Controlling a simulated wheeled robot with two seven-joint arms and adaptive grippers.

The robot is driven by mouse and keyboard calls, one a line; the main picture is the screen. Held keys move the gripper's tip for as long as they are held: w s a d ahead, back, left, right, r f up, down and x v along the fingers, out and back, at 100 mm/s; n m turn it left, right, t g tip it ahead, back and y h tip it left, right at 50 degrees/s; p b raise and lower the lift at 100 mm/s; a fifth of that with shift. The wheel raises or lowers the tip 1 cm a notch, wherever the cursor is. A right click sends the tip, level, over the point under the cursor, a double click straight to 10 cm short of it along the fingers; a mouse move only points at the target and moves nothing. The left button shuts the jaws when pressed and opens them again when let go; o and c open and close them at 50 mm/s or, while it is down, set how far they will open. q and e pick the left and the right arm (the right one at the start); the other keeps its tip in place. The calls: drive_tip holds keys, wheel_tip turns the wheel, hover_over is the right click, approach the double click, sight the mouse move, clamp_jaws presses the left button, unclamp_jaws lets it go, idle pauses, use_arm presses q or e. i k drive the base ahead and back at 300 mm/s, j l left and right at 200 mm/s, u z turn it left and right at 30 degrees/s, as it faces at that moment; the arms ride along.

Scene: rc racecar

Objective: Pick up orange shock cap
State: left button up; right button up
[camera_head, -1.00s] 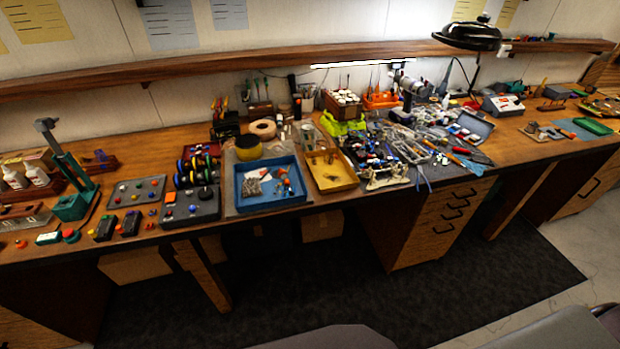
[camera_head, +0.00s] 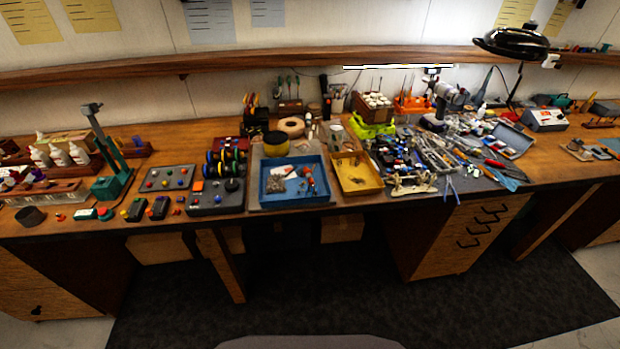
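Small orange and red parts (camera_head: 309,182) lie in the blue tray (camera_head: 266,202) on the workbench, near the middle of the view. They are too small for me to tell which one is the orange shock cap. Silvery small parts and a white piece lie in the same tray. Neither of my grippers shows in the head view.
A yellow tray (camera_head: 372,187) stands right of the blue one. A grey control box (camera_head: 216,203) and a button panel (camera_head: 167,178) stand left, with a green press (camera_head: 109,186) beyond. Tools crowd the bench (camera_head: 480,198) to the right. Dark floor (camera_head: 330,290) in front is clear.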

sight(60, 218)
drive_tip(key=u, duration=1.85)
